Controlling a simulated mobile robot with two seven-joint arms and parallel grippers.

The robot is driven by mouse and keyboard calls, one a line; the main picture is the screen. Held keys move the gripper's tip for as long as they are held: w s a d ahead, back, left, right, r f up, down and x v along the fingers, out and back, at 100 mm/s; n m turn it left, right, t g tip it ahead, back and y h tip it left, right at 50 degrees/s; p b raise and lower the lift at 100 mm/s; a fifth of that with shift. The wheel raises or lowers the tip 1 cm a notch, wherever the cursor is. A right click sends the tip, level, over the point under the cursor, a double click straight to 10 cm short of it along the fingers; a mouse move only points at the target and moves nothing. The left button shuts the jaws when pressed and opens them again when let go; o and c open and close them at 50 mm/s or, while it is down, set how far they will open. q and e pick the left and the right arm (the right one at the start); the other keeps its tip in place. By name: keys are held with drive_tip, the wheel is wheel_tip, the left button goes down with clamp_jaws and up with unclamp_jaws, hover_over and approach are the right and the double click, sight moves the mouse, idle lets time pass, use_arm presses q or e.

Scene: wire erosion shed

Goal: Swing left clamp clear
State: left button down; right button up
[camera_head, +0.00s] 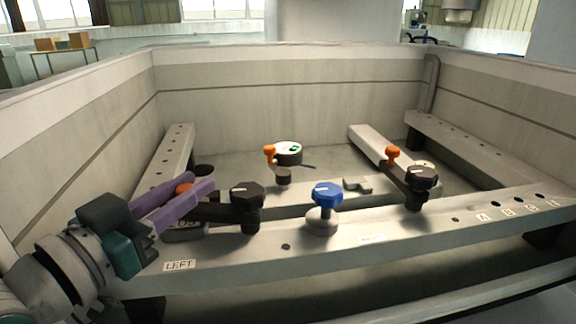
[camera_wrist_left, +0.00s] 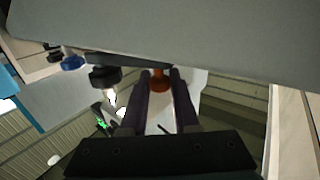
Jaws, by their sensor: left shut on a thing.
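The left clamp (camera_head: 225,211) is a dark arm on the front rail, with a black lobed knob (camera_head: 246,194) at its right end. Its orange handle knob (camera_head: 184,189) stands at the left end, between the purple fingers of my left gripper (camera_head: 201,184). The gripper is shut on this orange knob. In the left wrist view the orange knob (camera_wrist_left: 159,80) shows between the two dark fingers (camera_wrist_left: 160,85), with the black knob (camera_wrist_left: 104,77) to its left. A white LEFT label (camera_head: 180,265) lies on the rail below. My right gripper is not in view.
A blue knob (camera_head: 326,195) stands on the rail right of the left clamp. A second clamp (camera_head: 404,178) with an orange knob is further right. Pale tank walls (camera_head: 290,105) enclose the rails.

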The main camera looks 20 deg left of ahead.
use_arm(q)
drive_tip(key=c, duration=0.7)
unclamp_jaws()
wheel_tip(320, 180, up, 20)
drive_tip(key=p, duration=0.5)
